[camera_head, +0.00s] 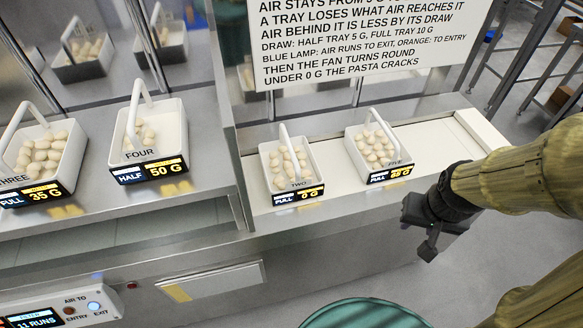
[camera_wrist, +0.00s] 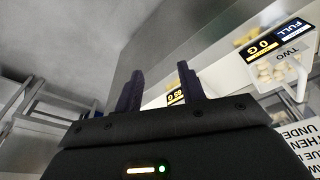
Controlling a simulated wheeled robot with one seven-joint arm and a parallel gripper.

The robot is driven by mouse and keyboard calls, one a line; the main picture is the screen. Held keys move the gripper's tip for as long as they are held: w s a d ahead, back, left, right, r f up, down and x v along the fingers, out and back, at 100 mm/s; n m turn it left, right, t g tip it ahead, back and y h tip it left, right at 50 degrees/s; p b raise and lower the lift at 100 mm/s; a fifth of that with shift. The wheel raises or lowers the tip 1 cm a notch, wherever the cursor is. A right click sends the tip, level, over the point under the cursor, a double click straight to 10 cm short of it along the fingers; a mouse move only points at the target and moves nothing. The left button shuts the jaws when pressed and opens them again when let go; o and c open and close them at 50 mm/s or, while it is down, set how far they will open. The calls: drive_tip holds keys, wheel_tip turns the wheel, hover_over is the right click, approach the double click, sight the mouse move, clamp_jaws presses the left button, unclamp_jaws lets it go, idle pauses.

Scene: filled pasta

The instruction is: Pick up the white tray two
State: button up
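White tray two (camera_head: 279,182) stands upright on the pale shelf in the head view, with a tall hoop handle and filled pasta inside. Its label reads TWO, FULL, 0 G. It also shows upside down at the right of the wrist view (camera_wrist: 300,88). My gripper (camera_head: 428,240) is to the right of tray two and nearer the front, past tray five, touching neither tray. In the wrist view my gripper (camera_wrist: 159,80) has its two dark fingers apart with nothing between them, so it is open.
White tray five (camera_head: 362,165) stands just right of tray two, between it and my gripper. Tray four (camera_head: 174,125) and tray three (camera_head: 62,170) stand on the left shelf, past a metal divider. A white sign (camera_head: 370,40) hangs behind. A teal round object (camera_head: 365,313) is at bottom.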

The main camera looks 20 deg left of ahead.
drive_tip(key=w+a+f+m+t+y+b, duration=0.1)
drive_tip(key=w+a+f+t+b, duration=0.15)
drive_tip(key=w, duration=0.45)
drive_tip(key=w+a+f+t+y+b, duration=0.1)
drive_tip(key=w+f+t+y+b, duration=0.15)
drive_tip(key=w, duration=0.35)
drive_tip(key=s+a+m+y+b, duration=0.1)
drive_tip(key=a+y+b, duration=0.3)
drive_tip(key=a+y, duration=0.7)
drive_tip(key=shift+a+m+g+y, duration=0.35)
drive_tip(key=shift+a+m, duration=0.25)
drive_tip(key=shift+a, duration=0.2)
drive_tip(key=shift+a, duration=0.1)
drive_tip(key=x, duration=1.2)
drive_tip(key=shift+p, duration=0.45)
drive_tip(key=shift+w, duration=0.1)
